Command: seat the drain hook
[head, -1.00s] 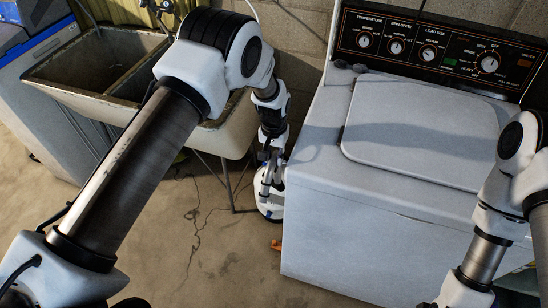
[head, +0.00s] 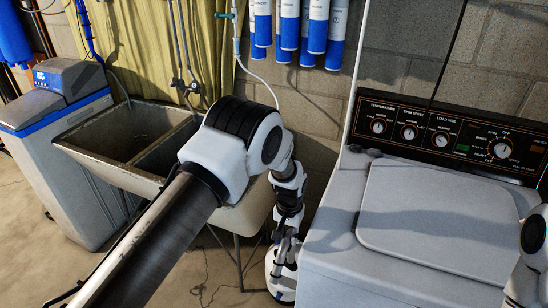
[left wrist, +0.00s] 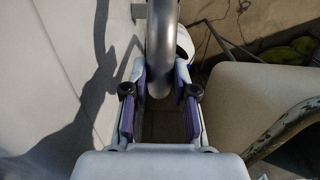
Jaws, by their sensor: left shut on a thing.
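A grey curved pipe, which I take to be the drain hook (left wrist: 163,45), stands between the fingers in the left wrist view. My left gripper (left wrist: 160,90) is shut on it, with purple pads at both sides. The pipe's upper end runs out of the frame. In the head view my left gripper (head: 282,248) is low in the gap between the twin sink (head: 105,172) and the white washer (head: 375,285). The hook cannot be made out clearly there. My right gripper is outside the frames; only part of its arm shows at the right edge.
A grey and blue softener cabinet (head: 68,170) stands left of the sink. Several blue and white cartridges (head: 288,25) hang on the block wall. The washer's control panel (head: 450,138) rises at its back. In the wrist view the washer's side is left and the sink right.

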